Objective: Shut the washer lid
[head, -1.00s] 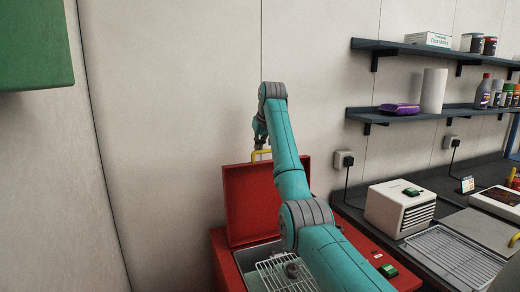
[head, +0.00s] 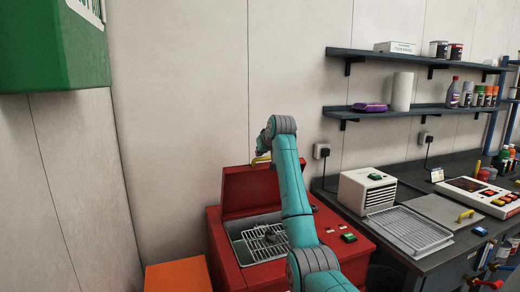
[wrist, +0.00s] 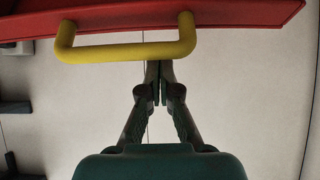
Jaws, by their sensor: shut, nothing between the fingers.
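The red washer lid (head: 236,192) stands raised at the back of the red washer (head: 228,262), so the tub is open. A yellow handle (head: 261,160) is on the lid's top edge. In the wrist view the handle (wrist: 128,51) and the lid's red edge (wrist: 230,15) cross the top. My gripper (wrist: 159,70) is shut and empty, its fingertips right by the handle's bar; I cannot tell whether they touch. In the head view my gripper is mostly hidden behind my teal arm, near the handle. A wire rack (head: 264,243) with a small dark part sits in the tub.
A bench on the right carries a white box unit (head: 367,191) and a wire tray (head: 408,232). Shelves (head: 400,112) hang above it. A green cabinet (head: 55,50) is at upper left, an orange box (head: 178,276) at lower left. Bare wall lies behind the lid.

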